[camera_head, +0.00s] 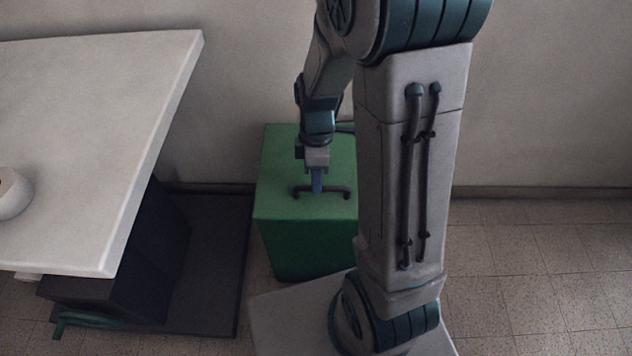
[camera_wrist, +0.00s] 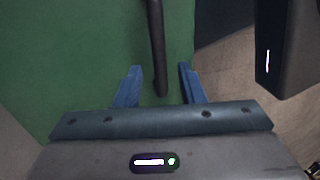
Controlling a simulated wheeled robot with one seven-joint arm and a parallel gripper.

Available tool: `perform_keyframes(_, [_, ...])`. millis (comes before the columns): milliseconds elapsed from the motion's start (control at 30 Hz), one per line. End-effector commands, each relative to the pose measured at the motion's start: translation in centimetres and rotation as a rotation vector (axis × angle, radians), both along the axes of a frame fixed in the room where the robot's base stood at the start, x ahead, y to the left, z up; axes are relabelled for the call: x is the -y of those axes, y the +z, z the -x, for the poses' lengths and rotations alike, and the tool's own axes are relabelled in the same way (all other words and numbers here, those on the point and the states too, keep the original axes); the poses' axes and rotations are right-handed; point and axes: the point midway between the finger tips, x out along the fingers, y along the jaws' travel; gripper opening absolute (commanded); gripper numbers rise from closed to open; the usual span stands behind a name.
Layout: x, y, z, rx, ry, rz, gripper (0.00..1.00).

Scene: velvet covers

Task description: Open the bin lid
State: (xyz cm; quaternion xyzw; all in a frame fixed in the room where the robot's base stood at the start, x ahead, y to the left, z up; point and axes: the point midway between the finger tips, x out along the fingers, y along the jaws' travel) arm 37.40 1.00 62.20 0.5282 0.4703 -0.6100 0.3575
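A green bin (camera_head: 290,245) stands on the floor near the wall, with its flat green lid (camera_head: 285,160) shut on top. A dark bar handle (camera_head: 335,194) lies along the lid near its front edge. My gripper (camera_head: 317,188) points down at the handle from above. In the wrist view, the two blue fingers of my gripper (camera_wrist: 159,85) are apart. The dark handle (camera_wrist: 157,50) runs between them, with a gap on each side. The green lid (camera_wrist: 70,60) fills the left of that view. My arm hides part of the bin's right side.
A white table (camera_head: 100,120) stands at the left, with a white round object (camera_head: 12,193) on it and a dark base (camera_head: 140,260) under it. The wall (camera_head: 540,90) is behind the bin. Tiled floor (camera_head: 540,260) at the right is clear.

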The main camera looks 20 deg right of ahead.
Motion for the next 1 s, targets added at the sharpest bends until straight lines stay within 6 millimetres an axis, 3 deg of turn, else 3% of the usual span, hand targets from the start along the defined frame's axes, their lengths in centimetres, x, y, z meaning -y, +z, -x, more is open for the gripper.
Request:
perform_keyframes(133, [-0.1,-1.2,0.2,0.001,0.000,0.000,0.36])
perform_keyframes(433, [0.0,-1.3,0.2,0.001,-0.001,0.000,0.36])
perform_keyframes(467, [0.0,-1.3,0.2,0.001,-0.001,0.000,0.33])
perform_keyframes(600, [0.0,-1.3,0.2,0.001,-0.001,0.000,0.00])
perform_keyframes(1000, [-0.6,-0.1,0.0,-0.030,0.016,-0.009,0.00])
